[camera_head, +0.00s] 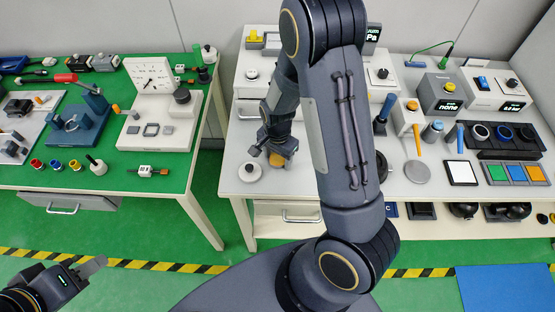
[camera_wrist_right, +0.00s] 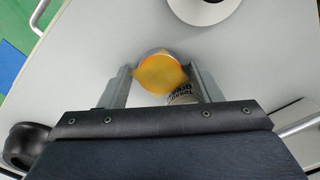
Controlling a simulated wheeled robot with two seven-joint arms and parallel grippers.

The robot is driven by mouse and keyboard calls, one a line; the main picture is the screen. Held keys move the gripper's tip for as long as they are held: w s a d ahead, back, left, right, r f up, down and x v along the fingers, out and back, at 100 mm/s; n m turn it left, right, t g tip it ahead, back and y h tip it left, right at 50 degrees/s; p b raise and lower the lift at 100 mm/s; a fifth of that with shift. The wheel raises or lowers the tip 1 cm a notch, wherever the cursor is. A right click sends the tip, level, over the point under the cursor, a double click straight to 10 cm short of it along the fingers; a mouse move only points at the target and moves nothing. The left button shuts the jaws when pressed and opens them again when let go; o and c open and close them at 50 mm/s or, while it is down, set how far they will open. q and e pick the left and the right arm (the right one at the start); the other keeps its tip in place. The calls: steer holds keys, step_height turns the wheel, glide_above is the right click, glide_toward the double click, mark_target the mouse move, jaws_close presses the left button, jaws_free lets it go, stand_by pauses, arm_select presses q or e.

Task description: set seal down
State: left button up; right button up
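My right gripper (camera_head: 268,150) is low over the white table's left front part. In the right wrist view, its two fingers (camera_wrist_right: 160,80) stand on either side of an orange, round-topped thing (camera_wrist_right: 160,73), apparently the seal, and seem to touch it. The orange thing also shows under the gripper in the head view (camera_head: 277,160). A whitish part with dark lettering (camera_wrist_right: 184,95) shows beside it, partly hidden. I cannot tell if the seal touches the table. My left gripper (camera_head: 92,267) is at the lower left, away from the tables, seen nearly edge-on.
The white table (camera_head: 225,190) holds several devices at the right. A green table (camera_head: 130,185) with tools stands left, across a gap.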

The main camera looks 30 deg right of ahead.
mark_target(277, 159)
steer(key=c, duration=1)
steer(key=shift+r, duration=0.55)
step_height(277, 159, up, 2)
steer(key=shift+r, duration=0.2)
steer(key=s+a+r, duration=0.8)
steer(key=a+r, duration=0.2)
steer(key=a, duration=0.2)
steer(key=w+d+f+n, duration=0.2)
steer(key=w+n, duration=0.2)
steer(key=w+d+f+n, duration=0.2)
steer(key=w+n, duration=0.1)
steer(key=n, duration=0.1)
steer(key=w+d+f+n, duration=0.3)
steer(key=w+n, duration=0.1)
steer(key=n, duration=0.1)
steer(key=shift+w, duration=0.35)
